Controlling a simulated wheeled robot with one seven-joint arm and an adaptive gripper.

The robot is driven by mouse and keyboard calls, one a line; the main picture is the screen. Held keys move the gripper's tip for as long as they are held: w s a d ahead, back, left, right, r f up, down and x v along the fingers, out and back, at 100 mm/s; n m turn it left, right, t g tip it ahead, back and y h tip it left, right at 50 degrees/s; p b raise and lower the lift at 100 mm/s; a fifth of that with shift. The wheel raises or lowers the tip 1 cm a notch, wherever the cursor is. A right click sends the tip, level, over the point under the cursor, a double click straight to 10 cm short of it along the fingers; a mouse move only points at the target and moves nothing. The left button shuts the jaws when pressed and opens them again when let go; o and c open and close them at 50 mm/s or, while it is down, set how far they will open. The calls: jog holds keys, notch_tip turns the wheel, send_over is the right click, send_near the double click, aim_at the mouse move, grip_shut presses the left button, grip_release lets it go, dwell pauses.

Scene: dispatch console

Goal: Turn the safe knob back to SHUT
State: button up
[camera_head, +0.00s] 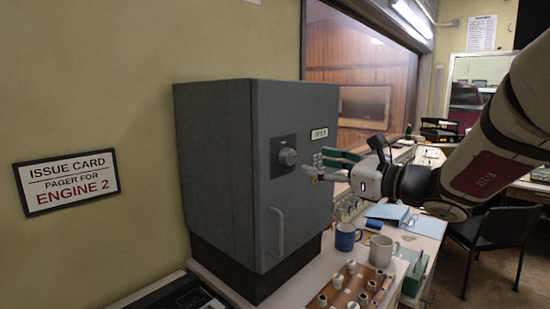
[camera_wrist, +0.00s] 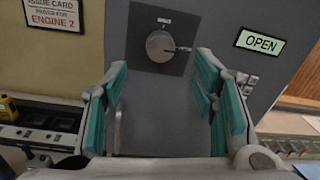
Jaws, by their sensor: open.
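The grey safe (camera_head: 215,160) stands on the counter by the wall, and its door looks closed. Its round knob (camera_head: 288,157) sits on a dark square plate high on the door. In the wrist view the knob (camera_wrist: 160,46) has a pointer toward the right, and a small label above it is too small to read. A lit sign (camera_wrist: 260,42) right of the knob reads OPEN. My gripper (camera_head: 316,163) is in front of the door, right of the knob in the head view. Its teal-padded fingers (camera_wrist: 162,88) are spread, empty and apart from the knob.
A vertical door handle (camera_head: 277,232) is below the knob. A blue mug (camera_head: 346,237), a white mug (camera_head: 382,251) and a brown board (camera_head: 346,284) with several small cylinders stand on the counter below my gripper. A window (camera_head: 360,75) is behind.

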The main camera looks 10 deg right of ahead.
aim_at(292, 157)
jog(key=x, duration=0.7)
jog(key=shift+w+a+p, duration=0.15)
jog(key=shift+w+p, duration=0.1)
jog(key=shift+p, duration=0.05)
jog(key=c, duration=1.2)
